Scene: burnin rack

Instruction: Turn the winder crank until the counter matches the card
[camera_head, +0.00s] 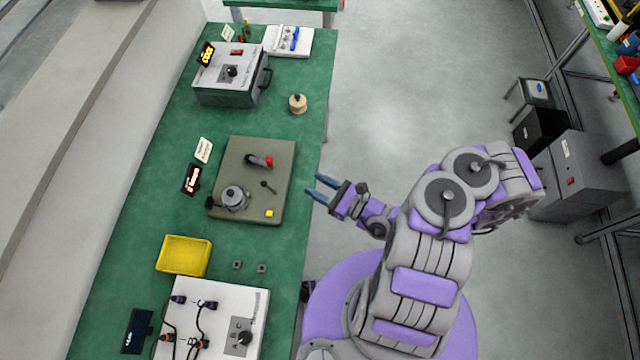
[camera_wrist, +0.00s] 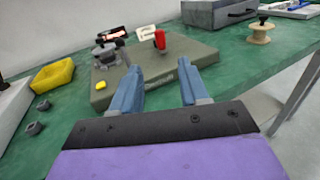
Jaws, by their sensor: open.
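The winder is a grey-green base plate (camera_head: 272,165) on the green bench, with a round grey metal part (camera_head: 233,197), a small dark lever (camera_head: 268,186), a yellow square (camera_head: 269,213) and a crank with a red knob (camera_head: 268,161). The red knob also stands up in the wrist view (camera_wrist: 160,39). A dark counter display (camera_head: 192,180) with lit red digits and a white card (camera_head: 204,150) stand behind the plate; I cannot read either. My gripper (camera_head: 320,189) is open and empty, just off the bench's front edge, with its blue fingers pointing toward the plate.
A yellow tray (camera_head: 183,256) and two small dark nuts (camera_head: 249,267) lie left of the plate in the wrist view. A white panel with cables (camera_head: 220,310) is nearer. A grey box (camera_head: 232,75) and a wooden spool (camera_head: 298,103) stand beyond. Clear green bench surrounds the plate.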

